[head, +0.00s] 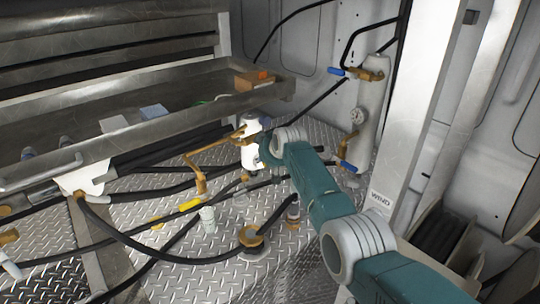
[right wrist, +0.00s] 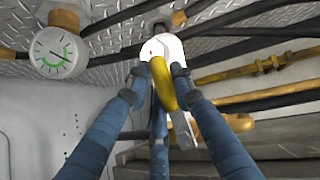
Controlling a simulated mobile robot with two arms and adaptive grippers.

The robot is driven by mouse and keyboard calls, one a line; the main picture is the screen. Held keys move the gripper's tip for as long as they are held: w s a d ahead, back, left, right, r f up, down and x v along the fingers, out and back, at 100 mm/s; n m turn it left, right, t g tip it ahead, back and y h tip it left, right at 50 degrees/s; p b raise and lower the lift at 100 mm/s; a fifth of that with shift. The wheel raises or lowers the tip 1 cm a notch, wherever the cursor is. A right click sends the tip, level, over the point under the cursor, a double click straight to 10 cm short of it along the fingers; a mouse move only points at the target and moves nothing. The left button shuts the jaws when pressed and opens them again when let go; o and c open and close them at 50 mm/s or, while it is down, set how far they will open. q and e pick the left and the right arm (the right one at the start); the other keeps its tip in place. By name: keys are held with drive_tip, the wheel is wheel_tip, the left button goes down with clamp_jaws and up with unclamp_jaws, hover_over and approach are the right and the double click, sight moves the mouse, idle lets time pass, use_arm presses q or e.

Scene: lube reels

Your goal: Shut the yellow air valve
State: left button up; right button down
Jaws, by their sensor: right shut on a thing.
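The yellow valve handle (right wrist: 162,88) shows in the right wrist view as a curved yellow lever between my fingers. A white body (right wrist: 172,50) lies behind it. My right gripper (right wrist: 163,78) is shut on this handle, with a fingertip on each side. In the head view my right arm reaches in from the lower right to a white fitting (head: 250,155) with brass pipes. There the handle is hidden and the fingers cannot be made out clearly. My left gripper is in neither view.
A round gauge (right wrist: 54,52) is on the left in the right wrist view. In the head view, another yellow handle (head: 190,205) and black hoses (head: 150,255) lie left of my arm. A metal tray (head: 130,100) is behind, and blue-handled valves (head: 347,166) are at the right.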

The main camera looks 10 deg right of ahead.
drive_tip(key=shift+a+r+m+y+b, duration=0.2)
drive_tip(key=shift+m+y+b, duration=0.1)
drive_tip(key=shift+y+b, duration=0.15)
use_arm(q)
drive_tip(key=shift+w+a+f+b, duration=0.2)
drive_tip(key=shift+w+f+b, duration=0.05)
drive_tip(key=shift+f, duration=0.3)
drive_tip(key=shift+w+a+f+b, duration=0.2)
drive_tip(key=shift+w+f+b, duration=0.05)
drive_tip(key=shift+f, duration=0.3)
use_arm(e)
drive_tip(key=shift+s+a+g+y, duration=0.2)
drive_tip(key=shift+a+g+y, duration=0.05)
drive_tip(key=shift+g, duration=0.15)
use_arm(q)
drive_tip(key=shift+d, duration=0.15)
use_arm(e)
drive_tip(key=shift+f, duration=0.1)
drive_tip(key=c, duration=1.4)
unclamp_jaws()
drive_tip(key=shift+c, duration=0.2)
drive_tip(key=shift+s+f, duration=0.1)
drive_tip(key=shift+f, duration=0.05)
